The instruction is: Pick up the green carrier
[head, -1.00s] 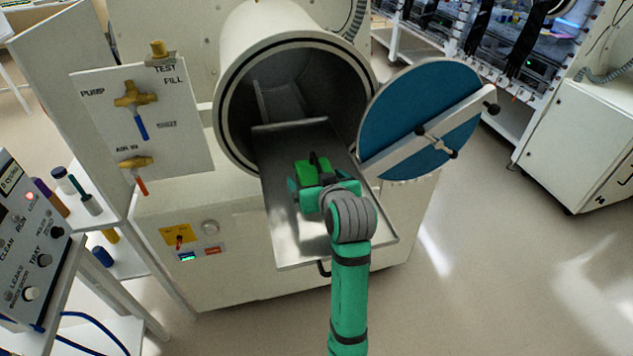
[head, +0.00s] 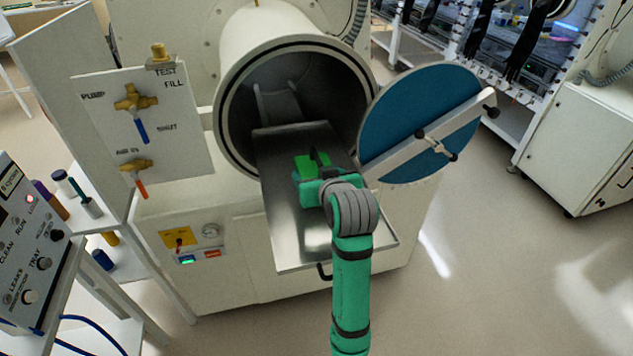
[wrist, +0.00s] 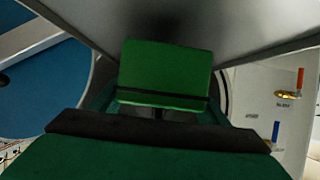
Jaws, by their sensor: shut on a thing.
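The green carrier (head: 307,164) is a small green block with a black handle or strap, seen over the pulled-out metal tray (head: 290,235) in the head view. It fills the upper middle of the wrist view (wrist: 165,72), with a dark band across it. My gripper (head: 316,172) is at the carrier and shut on it. My wrist hides part of the carrier in the head view. I cannot tell whether its underside touches the tray.
The round chamber opening (head: 228,120) lies behind the tray. Its blue door (head: 415,125) stands open at the right with a pale bar across it. A valve panel (head: 150,120) is on the left. A control box (head: 30,240) stands at the lower left.

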